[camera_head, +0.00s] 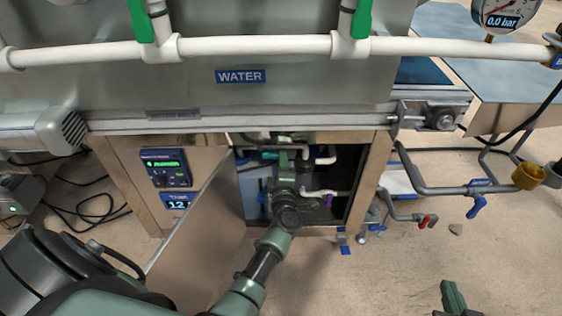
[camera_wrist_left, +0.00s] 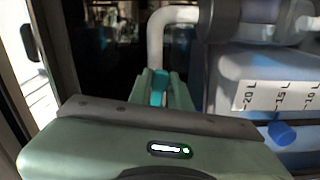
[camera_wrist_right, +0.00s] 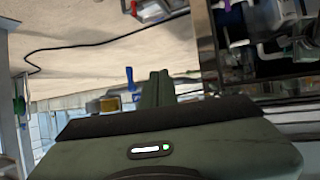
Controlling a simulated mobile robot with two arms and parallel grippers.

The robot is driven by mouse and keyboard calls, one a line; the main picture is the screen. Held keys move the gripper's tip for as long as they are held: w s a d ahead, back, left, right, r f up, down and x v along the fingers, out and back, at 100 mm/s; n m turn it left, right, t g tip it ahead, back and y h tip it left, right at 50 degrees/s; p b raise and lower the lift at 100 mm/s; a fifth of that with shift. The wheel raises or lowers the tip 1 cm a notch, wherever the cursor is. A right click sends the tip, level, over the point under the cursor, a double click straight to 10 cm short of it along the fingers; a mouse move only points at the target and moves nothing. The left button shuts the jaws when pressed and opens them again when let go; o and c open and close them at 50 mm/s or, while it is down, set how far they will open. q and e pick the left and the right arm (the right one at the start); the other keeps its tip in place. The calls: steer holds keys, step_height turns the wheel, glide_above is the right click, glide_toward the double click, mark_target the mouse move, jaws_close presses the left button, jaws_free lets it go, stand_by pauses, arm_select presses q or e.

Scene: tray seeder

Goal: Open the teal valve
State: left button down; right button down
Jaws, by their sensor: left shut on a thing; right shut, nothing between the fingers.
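The teal valve (camera_head: 268,155) is inside the open cabinet under the machine, near the top of the opening. Its teal handle (camera_wrist_left: 159,88) also shows in the left wrist view, between the fingers below a white pipe elbow. My left gripper (camera_head: 284,158) reaches into the cabinet and is shut on this handle. The fingers and the gripper body hide part of the valve, and I cannot tell how far it is turned. My right gripper (camera_head: 453,296) is shut and empty at the lower right, outside the cabinet; its fingers also show in the right wrist view (camera_wrist_right: 158,82).
The open cabinet door (camera_head: 195,245) stands left of my left arm. Cabinet posts (camera_head: 366,185) bound the opening. White pipe with a purple valve (camera_head: 329,201) lies inside. Pipes with blue and red handles (camera_head: 428,221) stand right of the cabinet. The floor (camera_head: 390,275) in front is mostly clear.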

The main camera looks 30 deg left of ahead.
arm_select(q)
steer(key=shift+r+n, duration=0.35)
steer(key=shift+n, duration=0.65)
arm_select(e)
steer(key=shift+s+d+f+g, duration=0.15)
steer(key=shift+s+f+g, duration=0.2)
steer(key=shift+f, duration=0.1)
arm_select(q)
steer(key=c, duration=1.3)
jaws_free()
steer(key=shift+s+d, duration=0.1)
arm_select(e)
steer(key=shift+s, duration=0.1)
